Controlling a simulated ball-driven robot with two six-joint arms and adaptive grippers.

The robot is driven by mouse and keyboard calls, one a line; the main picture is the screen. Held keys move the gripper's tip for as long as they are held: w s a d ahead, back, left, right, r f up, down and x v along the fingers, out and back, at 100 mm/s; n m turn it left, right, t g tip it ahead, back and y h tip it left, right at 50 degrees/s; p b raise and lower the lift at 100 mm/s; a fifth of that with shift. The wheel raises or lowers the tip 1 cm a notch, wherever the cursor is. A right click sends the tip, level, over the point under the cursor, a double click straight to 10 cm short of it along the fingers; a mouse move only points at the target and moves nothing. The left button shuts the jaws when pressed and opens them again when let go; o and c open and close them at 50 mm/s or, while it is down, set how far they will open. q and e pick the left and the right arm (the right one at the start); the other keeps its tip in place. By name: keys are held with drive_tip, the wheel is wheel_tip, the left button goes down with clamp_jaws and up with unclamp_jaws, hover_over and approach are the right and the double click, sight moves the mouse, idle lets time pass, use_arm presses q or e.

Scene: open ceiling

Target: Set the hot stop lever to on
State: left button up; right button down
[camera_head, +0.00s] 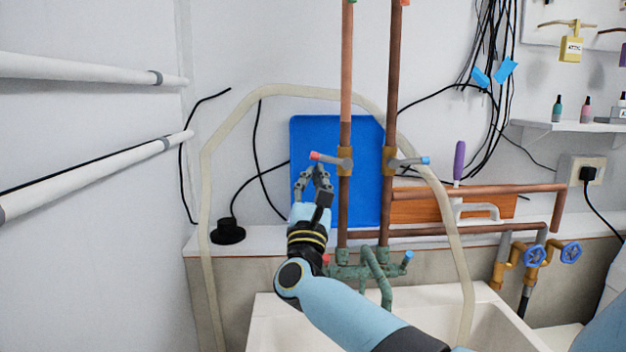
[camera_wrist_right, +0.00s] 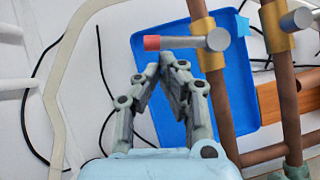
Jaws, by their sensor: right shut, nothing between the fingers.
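The hot stop lever (camera_head: 328,160) is a grey bar with a red tip on the left copper pipe (camera_head: 346,100). It points left, across the pipe, in the head view. The lever also shows in the right wrist view (camera_wrist_right: 190,41), with its red tip to the left. My right gripper (camera_head: 311,172) is shut and empty, its fingertips just below the lever. In the right wrist view the fingertips (camera_wrist_right: 168,60) are close under the bar; I cannot tell whether they touch it. My left gripper is not in view.
A blue-tipped lever (camera_head: 408,161) points right on the right copper pipe (camera_head: 394,100). A blue board (camera_head: 305,135) stands behind the pipes. A green tap (camera_head: 372,272) and white sink (camera_head: 270,315) lie below. A pale hose (camera_head: 205,200) loops around the pipes.

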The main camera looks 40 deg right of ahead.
drive_tip(key=shift+r+m+g+h+b, duration=0.2)
drive_tip(key=shift+m+g+h+b, duration=0.1)
drive_tip(key=shift+m+g+b, duration=0.4)
drive_tip(key=shift+w+a+r+m, duration=0.1)
drive_tip(key=shift+r+m, duration=0.05)
drive_tip(key=shift+m, duration=0.35)
wheel_tip(320, 180, up, 8)
drive_tip(key=s+d+m+g+y+b, duration=0.2)
drive_tip(key=m+g+b, duration=0.7)
drive_tip(key=m+b, duration=0.8)
drive_tip(key=shift+d+m+g, duration=0.2)
drive_tip(key=shift+m+g, duration=0.1)
drive_tip(key=shift+g, duration=0.1)
